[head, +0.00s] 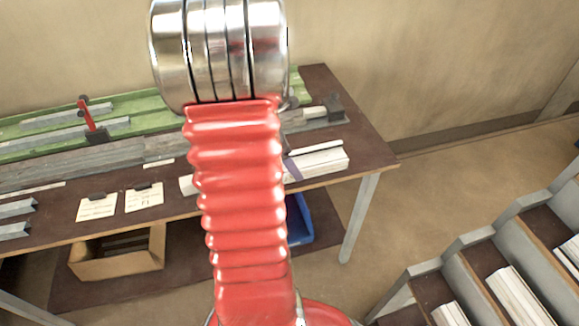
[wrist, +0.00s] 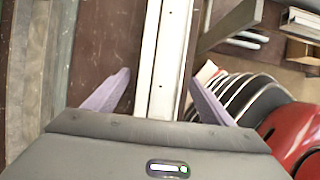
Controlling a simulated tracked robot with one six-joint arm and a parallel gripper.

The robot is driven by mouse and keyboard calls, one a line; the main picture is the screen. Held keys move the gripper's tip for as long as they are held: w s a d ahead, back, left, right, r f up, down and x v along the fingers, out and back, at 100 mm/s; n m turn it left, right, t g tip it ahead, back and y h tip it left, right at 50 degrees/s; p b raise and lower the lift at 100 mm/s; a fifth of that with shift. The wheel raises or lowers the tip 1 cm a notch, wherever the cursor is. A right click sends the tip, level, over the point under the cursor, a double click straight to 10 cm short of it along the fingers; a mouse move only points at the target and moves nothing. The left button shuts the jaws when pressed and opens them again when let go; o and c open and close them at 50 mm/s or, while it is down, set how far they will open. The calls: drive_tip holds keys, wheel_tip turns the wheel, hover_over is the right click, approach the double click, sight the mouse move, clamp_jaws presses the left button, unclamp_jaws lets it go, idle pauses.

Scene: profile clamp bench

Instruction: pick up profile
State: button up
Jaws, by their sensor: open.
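The white profile (head: 325,162) lies along the front part of the brown bench in the head view. My arm hides its middle, and a short white end shows to the left of the arm. In the wrist view the profile (wrist: 165,55) runs from the top down between the two purple-grey fingers. My gripper (wrist: 160,78) is open, with one finger on each side of the profile. A gap of bench shows between the left finger and the profile. In the head view my arm hides most of the gripper.
Grey bars (head: 75,165) and a green fixture (head: 145,103) with a red-handled clamp (head: 92,121) lie farther back. Two paper cards (head: 97,207) lie at the front. A cardboard box (head: 118,253) and a blue bin (head: 299,220) sit below. A stepped rack (head: 490,262) stands right.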

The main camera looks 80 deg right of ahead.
drive_tip(key=shift+c, duration=0.7)
drive_tip(key=c, duration=1.5)
drive_tip(key=shift+r, duration=0.15)
wheel_tip(320, 180, up, 18)
drive_tip(key=shift+f, duration=0.1)
